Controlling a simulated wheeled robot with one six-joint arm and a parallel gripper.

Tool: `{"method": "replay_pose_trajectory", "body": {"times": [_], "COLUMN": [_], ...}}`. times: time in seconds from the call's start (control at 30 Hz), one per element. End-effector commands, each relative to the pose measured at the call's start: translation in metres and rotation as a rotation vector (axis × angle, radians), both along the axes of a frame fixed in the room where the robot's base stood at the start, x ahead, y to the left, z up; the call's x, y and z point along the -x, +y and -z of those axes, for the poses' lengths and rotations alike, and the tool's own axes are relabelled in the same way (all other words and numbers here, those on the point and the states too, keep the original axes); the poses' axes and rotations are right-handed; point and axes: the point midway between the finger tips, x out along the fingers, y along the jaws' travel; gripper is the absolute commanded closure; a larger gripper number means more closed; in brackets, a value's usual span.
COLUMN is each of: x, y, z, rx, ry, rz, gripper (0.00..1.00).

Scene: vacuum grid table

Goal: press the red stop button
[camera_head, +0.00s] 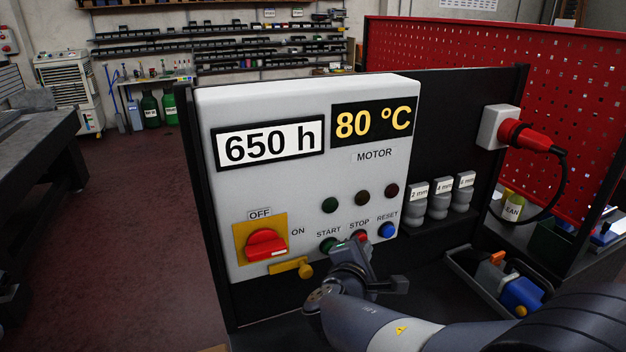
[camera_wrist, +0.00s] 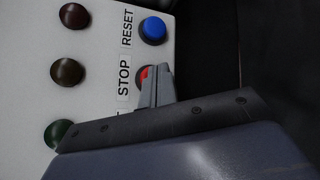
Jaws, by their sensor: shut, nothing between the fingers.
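The red stop button (camera_head: 361,236) sits under the STOP label on a light grey motor panel (camera_head: 300,190), between the green start button (camera_head: 327,245) and the blue reset button (camera_head: 387,230). My gripper (camera_head: 359,244) is shut and empty, its fingertips at the stop button and covering part of it. In the wrist view, a red sliver of the stop button (camera_wrist: 144,73) shows at the tips of the gripper (camera_wrist: 151,84); the rest is hidden. I cannot tell whether the tips touch it or whether it is pushed in.
A red rotary switch (camera_head: 265,245) on a yellow plate is left of the buttons, with a yellow padlock-like part (camera_head: 304,269) below. A red plug (camera_head: 525,135) with a cable and a tool tray (camera_head: 500,285) are further right.

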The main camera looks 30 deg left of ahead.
Motion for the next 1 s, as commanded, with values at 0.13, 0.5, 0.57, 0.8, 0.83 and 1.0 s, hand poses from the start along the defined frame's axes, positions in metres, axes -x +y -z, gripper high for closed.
{"method": "replay_pose_trajectory", "body": {"times": [0.13,0.5,0.57,0.8,0.83,1.0], "x": [0.000,0.017,0.021,0.035,0.037,0.039], "y": [0.000,-0.020,-0.024,-0.041,-0.043,-0.046], "z": [0.000,0.001,0.001,0.000,0.000,0.000], "rx": [0.001,-0.001,-0.001,-0.001,-0.001,0.001], "ry": [0.000,-0.001,-0.001,-0.001,-0.001,0.001], "rz": [0.000,0.000,0.000,0.000,0.000,0.000], "gripper": [1.00,1.00,1.00,1.00,1.00,1.00]}}
